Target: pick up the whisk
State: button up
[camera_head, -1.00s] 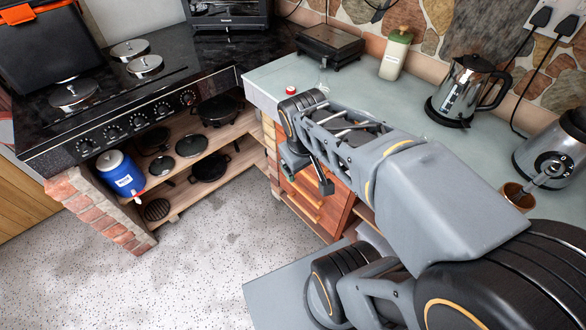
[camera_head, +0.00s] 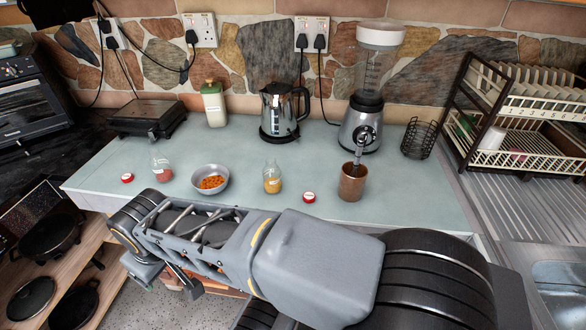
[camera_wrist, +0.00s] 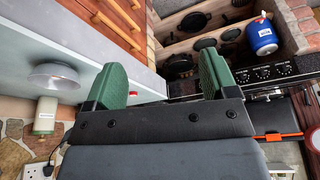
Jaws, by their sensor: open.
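In the head view, a thin grey utensil (camera_head: 358,156), which looks like the whisk, stands in a brown cup (camera_head: 351,184) on the counter. Its lower part is hidden in the cup, and its upper part overlaps the blender behind. My gripper (camera_head: 168,279) is at the lower left, in front of the counter edge and well left of the cup. In the wrist view my gripper (camera_wrist: 161,80) shows two green fingers set wide apart with nothing between them. The whisk and cup do not show in the wrist view.
On the counter (camera_head: 240,134) stand a metal bowl of orange pieces (camera_head: 210,180), small jars, red lids, a kettle (camera_head: 284,112) and a blender (camera_head: 362,125). A wire basket (camera_head: 419,138) and dish rack (camera_head: 525,110) are right of the cup. The stove is at the left.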

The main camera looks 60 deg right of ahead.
aim_at(360, 144)
jog(key=z, duration=0.1)
jog(key=k, duration=0.4)
jog(key=z, duration=1.8)
jog(key=i, duration=0.1)
jog(key=z, duration=0.2)
